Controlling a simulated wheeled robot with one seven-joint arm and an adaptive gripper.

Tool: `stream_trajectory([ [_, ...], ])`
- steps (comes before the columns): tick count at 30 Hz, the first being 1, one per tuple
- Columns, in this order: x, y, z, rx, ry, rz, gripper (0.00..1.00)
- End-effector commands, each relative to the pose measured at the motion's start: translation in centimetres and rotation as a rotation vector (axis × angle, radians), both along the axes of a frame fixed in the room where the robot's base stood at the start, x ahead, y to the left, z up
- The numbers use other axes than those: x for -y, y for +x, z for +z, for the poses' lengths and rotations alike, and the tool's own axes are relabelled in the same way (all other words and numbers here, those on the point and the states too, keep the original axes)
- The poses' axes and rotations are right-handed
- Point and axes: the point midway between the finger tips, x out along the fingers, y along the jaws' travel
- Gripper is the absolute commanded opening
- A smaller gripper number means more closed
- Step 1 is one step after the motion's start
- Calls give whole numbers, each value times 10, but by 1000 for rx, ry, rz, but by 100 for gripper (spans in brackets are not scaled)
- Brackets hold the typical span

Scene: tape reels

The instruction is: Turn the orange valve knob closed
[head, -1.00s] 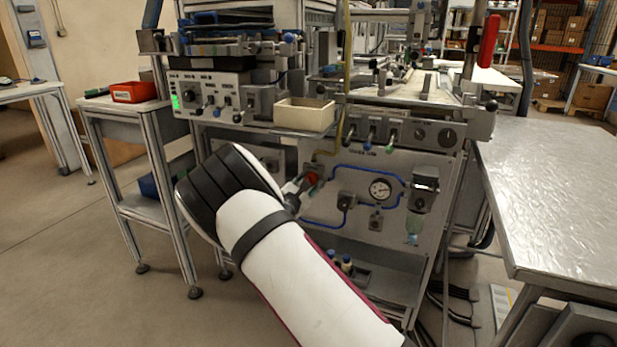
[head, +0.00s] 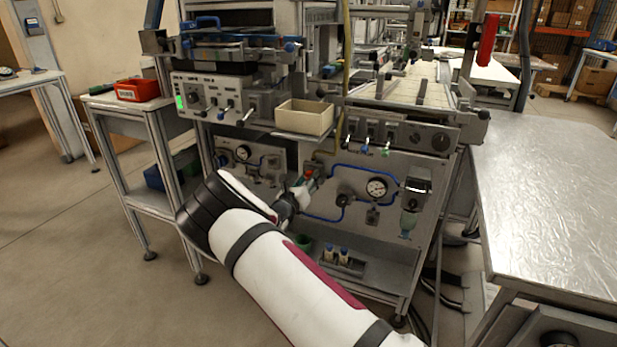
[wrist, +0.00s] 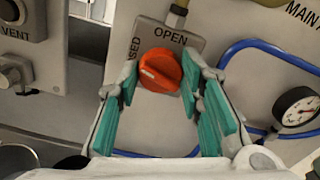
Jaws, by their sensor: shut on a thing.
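The orange valve knob (wrist: 160,70) sits on a grey plate (wrist: 190,40) with OPEN printed above it and a partly hidden word ending in "SED" on its left. A short white mark on the knob's face lies on its left side. My gripper (wrist: 161,76) has its green-padded fingers on either side of the knob and is shut on it. In the head view my gripper (head: 300,192) reaches the panel, and only a small reddish part of the knob (head: 309,173) shows beside it.
Right of the knob are blue tubing (wrist: 262,44) and a pressure gauge (wrist: 296,107). A cream bin (head: 304,117) stands on a shelf above. A metal-topped table (head: 550,200) is at the right, and a side stand with a red bin (head: 138,90) at the left.

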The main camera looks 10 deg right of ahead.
Motion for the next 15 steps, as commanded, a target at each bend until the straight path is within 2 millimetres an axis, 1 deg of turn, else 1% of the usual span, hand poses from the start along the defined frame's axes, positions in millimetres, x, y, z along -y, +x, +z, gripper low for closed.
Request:
stream_trajectory([
  [6,0,-1,-1,-90,-119,0,6],
  [15,0,-1,-2,-158,-213,0,6],
])
